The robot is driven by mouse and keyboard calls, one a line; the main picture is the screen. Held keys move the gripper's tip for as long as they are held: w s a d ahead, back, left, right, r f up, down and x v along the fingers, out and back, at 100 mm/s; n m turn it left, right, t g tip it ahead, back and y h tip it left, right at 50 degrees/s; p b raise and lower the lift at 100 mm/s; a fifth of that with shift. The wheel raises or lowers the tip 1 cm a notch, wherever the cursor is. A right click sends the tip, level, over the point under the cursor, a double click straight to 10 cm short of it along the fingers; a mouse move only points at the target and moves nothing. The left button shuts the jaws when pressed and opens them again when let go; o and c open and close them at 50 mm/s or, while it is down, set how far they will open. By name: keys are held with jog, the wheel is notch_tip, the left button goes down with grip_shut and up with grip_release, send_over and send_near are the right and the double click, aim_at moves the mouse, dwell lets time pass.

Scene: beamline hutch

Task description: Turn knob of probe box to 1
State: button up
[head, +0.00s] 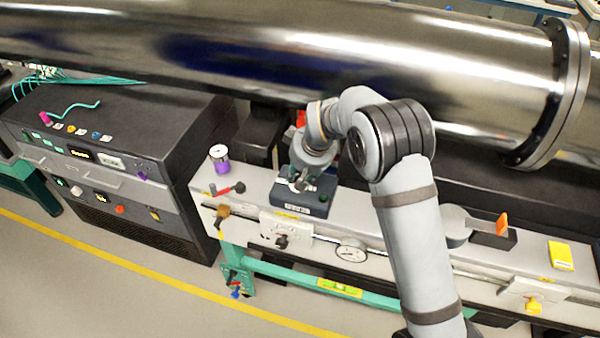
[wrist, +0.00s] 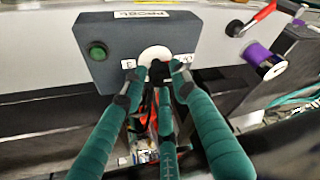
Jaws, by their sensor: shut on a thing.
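The probe box (head: 315,200) is a dark grey box on the light bench ledge, below my arm in the head view. In the wrist view the box (wrist: 120,38) shows a "PROBE" label on top, a green button (wrist: 97,51) and a pale round dial (wrist: 156,52). A small "3" label (wrist: 128,64) lies left of the dial; another label (wrist: 186,58) on its right is too covered to read. My gripper (wrist: 158,70) is shut on the dark knob (wrist: 159,71) at the dial's centre. Its fingers hide most of the knob, so its pointing direction cannot be told.
A purple-and-white spool (head: 220,158) and a red-handled tool (head: 230,189) lie left of the box on the ledge. A large steel pipe (head: 300,50) runs behind. A gauge (head: 351,250) and a valve plate (head: 287,228) sit on the ledge's front.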

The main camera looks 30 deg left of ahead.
jog(key=shift+a+r+b, duration=0.2)
jog(key=shift+a+b, duration=0.1)
jog(key=shift+a, duration=0.05)
jog(key=shift+a+m+t+b, duration=0.1)
jog(key=shift+m+t+b, duration=0.35)
jog(key=shift+m, duration=0.25)
jog(key=m+b, duration=0.2)
jog(key=m+t+h+b, duration=0.1)
jog(key=m+b, duration=0.1)
jog(key=shift+s+a+f, duration=0.1)
jog(key=shift+s+a, duration=0.05)
jog(key=m+h+b, duration=0.1)
jog(key=m, duration=0.2)
jog(key=shift+t+b, duration=0.25)
jog(key=shift+b, duration=0.1)
jog(key=shift+r+m+h, duration=0.25)
jog(key=shift+m+h, duration=0.45)
jog(key=shift+m, duration=1)
jog(key=o, duration=1.1)
jog(key=shift+f, duration=0.2)
jog(key=shift+c, duration=0.2)
